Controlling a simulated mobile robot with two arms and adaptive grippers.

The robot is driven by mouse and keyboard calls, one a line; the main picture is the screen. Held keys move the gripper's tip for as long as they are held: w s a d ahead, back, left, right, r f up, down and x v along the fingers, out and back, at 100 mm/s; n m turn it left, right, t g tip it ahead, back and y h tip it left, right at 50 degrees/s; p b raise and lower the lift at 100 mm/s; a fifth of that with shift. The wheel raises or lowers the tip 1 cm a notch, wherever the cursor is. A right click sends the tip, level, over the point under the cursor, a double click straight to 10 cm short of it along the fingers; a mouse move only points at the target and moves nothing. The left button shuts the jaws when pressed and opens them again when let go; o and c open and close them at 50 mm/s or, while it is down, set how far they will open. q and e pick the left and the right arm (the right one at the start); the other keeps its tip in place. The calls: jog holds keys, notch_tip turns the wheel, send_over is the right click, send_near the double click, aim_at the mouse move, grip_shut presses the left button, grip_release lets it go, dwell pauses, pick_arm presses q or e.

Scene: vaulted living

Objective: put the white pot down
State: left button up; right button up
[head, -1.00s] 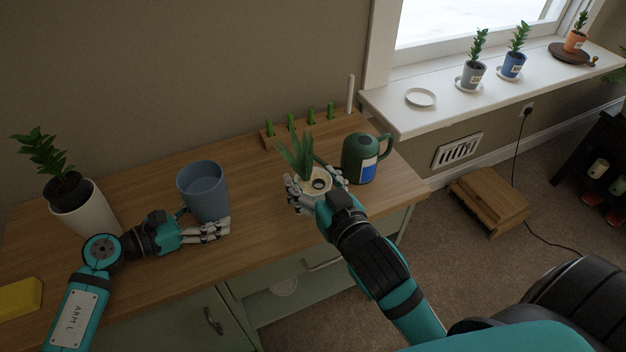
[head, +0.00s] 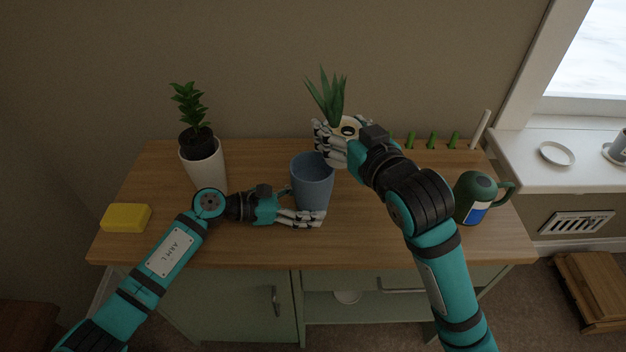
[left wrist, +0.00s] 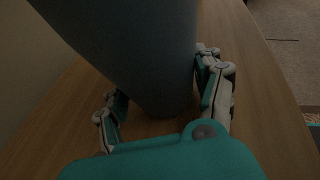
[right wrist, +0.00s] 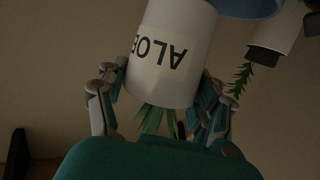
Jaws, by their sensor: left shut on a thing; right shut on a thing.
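The white pot (right wrist: 172,50), labelled ALOE, is held in my right gripper (right wrist: 160,105), upright with spiky green leaves (head: 328,98) in it. In the head view my right gripper (head: 335,140) holds it up at the back rim of the blue pot (head: 312,172); fingers hide most of it. It looks raised off the table, but I cannot tell its exact height. My left gripper (head: 302,218) is shut around the lower part of the blue pot, which stands on the wooden table (head: 250,250). The left wrist view shows the blue pot (left wrist: 150,50) between the fingers.
Another white pot (head: 205,162) with a leafy plant stands at the back left, with a yellow sponge (head: 126,217) in front. A wooden rack (head: 435,146) with green markers is at the back right. Table between rack and can is bare.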

aim_at(312, 156)
jog(key=a+r+n+g+y, duration=0.1)
jog(key=a+r+n+y, duration=0.15)
jog(key=a, duration=0.25)
jog(key=shift+m, duration=0.25)
jog(key=shift+w+a+f, duration=0.1)
jog(key=shift+w+f, duration=0.05)
jog(key=shift+f, duration=2.1)
jog(key=shift+w+f, duration=0.1)
jog(key=shift+f, duration=2.1)
jog(key=shift+f, duration=0.1)
pick_arm(q)
jog(key=shift+s, duration=0.1)
pick_arm(e)
jog(key=o, duration=1.5)
jog(key=shift+f, duration=0.1)
